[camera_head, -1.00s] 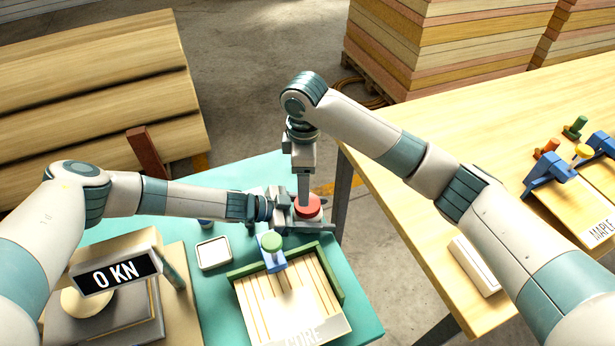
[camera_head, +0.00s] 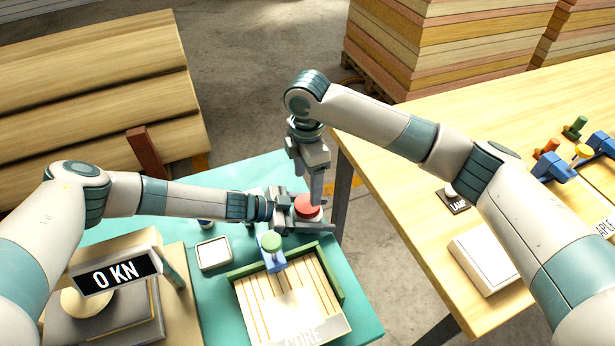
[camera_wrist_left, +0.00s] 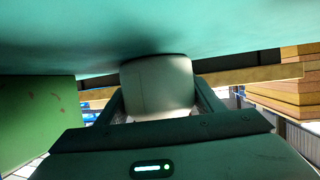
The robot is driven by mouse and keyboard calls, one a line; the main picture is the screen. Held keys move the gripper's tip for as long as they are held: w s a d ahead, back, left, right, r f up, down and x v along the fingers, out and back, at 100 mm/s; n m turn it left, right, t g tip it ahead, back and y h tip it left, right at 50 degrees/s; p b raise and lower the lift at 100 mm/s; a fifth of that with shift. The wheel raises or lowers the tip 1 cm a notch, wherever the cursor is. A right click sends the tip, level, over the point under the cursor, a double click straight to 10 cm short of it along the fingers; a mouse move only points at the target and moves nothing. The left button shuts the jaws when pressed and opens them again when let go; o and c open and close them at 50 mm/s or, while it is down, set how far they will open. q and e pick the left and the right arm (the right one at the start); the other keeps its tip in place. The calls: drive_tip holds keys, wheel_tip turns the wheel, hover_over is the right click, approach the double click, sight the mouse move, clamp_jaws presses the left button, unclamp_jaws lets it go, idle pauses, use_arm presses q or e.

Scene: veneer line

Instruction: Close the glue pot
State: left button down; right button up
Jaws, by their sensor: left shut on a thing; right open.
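The glue pot shows as a pale cylinder (camera_wrist_left: 157,86) in the left wrist view, between the fingers of my left gripper (camera_wrist_left: 160,105). In the head view its red lid (camera_head: 306,206) is at the top of the pot, beside the left gripper (camera_head: 284,212). I cannot tell whether the lid is fully seated. My right gripper (camera_head: 317,190) is open and points down just above and right of the lid's rear edge. Its fingertips are partly hidden, and I cannot tell whether they touch the lid.
A tray (camera_head: 341,277) with light strips and a green-knobbed blue clamp (camera_head: 271,249) is in front. A small white dish (camera_head: 213,254) and the 0 KN press display (camera_head: 115,273) are to the left. A wooden table (camera_head: 400,230) stands right, with a pale box (camera_head: 484,262).

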sight(307, 203)
drive_tip(key=shift+f, duration=3.65)
drive_tip(key=shift+c, duration=0.3)
drive_tip(key=c, duration=1)
drive_tip(key=shift+c, duration=0.2)
drive_tip(key=m, duration=0.9)
drive_tip(key=shift+m, duration=0.4)
drive_tip(key=o, duration=1.2)
